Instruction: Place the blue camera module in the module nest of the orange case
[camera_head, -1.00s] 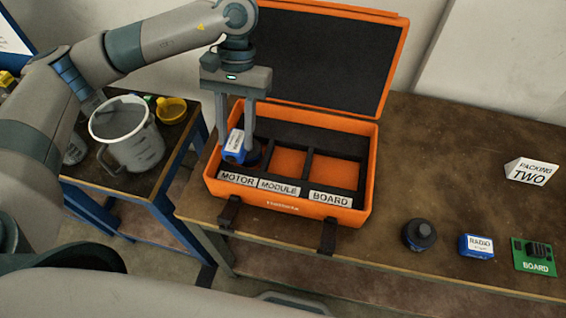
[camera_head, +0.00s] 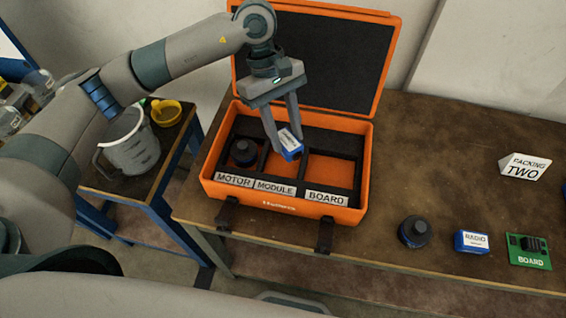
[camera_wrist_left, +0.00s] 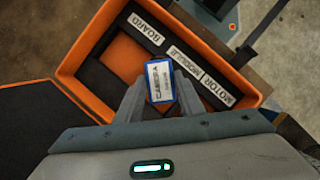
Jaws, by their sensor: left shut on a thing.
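The blue camera module (camera_head: 290,144) with a white label is held tilted between the fingers of my left gripper (camera_head: 284,138). It also shows in the left wrist view (camera_wrist_left: 159,82), between the fingertips (camera_wrist_left: 158,90). My left gripper is shut on it, over the middle of the open orange case (camera_head: 285,205). The module nest, behind the MODULE label (camera_head: 275,187), lies below the module and is partly hidden by it and the fingers. A dark round motor (camera_head: 243,151) sits in the compartment behind the MOTOR label (camera_head: 234,180). My right gripper is not in view.
The compartment behind the BOARD label (camera_head: 326,198) shows a bare orange floor. A dark round part (camera_head: 415,232), a blue RADIO box (camera_head: 472,242) and a green board (camera_head: 529,250) lie right of the case. The raised lid (camera_head: 318,50) stands behind. A jug (camera_head: 130,142) is on the left table.

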